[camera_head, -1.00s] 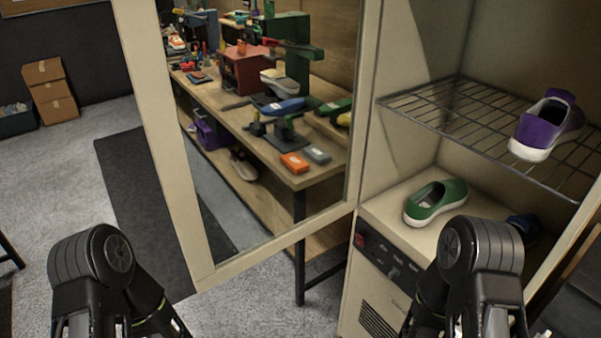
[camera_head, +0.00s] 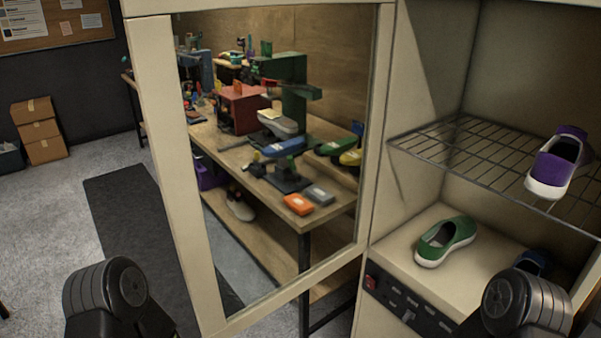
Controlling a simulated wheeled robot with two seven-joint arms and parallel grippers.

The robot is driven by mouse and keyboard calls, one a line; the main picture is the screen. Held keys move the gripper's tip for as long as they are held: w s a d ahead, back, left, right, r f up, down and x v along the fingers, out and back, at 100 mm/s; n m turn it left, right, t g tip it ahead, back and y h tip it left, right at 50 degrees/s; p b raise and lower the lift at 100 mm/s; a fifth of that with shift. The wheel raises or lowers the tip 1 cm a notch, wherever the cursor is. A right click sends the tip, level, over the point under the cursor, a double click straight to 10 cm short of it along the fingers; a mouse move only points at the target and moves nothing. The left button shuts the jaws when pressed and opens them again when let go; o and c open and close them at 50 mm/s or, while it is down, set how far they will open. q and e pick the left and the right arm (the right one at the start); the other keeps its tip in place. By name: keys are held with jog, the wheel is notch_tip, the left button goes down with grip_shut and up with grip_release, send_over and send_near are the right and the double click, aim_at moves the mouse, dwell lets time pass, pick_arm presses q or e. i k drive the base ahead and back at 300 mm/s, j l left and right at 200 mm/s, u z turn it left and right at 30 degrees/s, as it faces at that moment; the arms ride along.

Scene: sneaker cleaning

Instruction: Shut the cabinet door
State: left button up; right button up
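The cabinet (camera_head: 405,236) stands at the right with its inside exposed. Its cream-framed glass door (camera_head: 166,160) stands open, swung out to the left from the hinge side near the middle of the view. A purple sneaker (camera_head: 556,163) sits on the wire shelf (camera_head: 455,150). A green sneaker (camera_head: 445,241) and a partly hidden blue shoe (camera_head: 533,261) are on the cabinet floor. Only dark upper parts of my two arms show at the bottom left and bottom right. Both grippers are out of view.
Through the door glass, a wooden workbench (camera_head: 228,146) holds tools and shoes. Cardboard boxes (camera_head: 38,130) are stacked by the far left wall. A dark mat (camera_head: 118,212) lies on the grey floor (camera_head: 50,225), which is open at the left.

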aim_at(148, 24)
jog(key=i+j+z, duration=0.15)
jog(key=j+z, duration=0.25)
jog(key=j, duration=0.2)
jog(key=i+j+z, duration=0.1)
jog(key=j+z, duration=0.25)
jog(key=j, duration=0.3)
jog(key=j+z, duration=0.4)
jog(key=j, duration=0.25)
jog(key=i+j+z, duration=0.1)
jog(key=j+z, duration=0.55)
jog(key=j, duration=0.25)
jog(key=j+z, duration=0.35)
jog(key=j, duration=0.15)
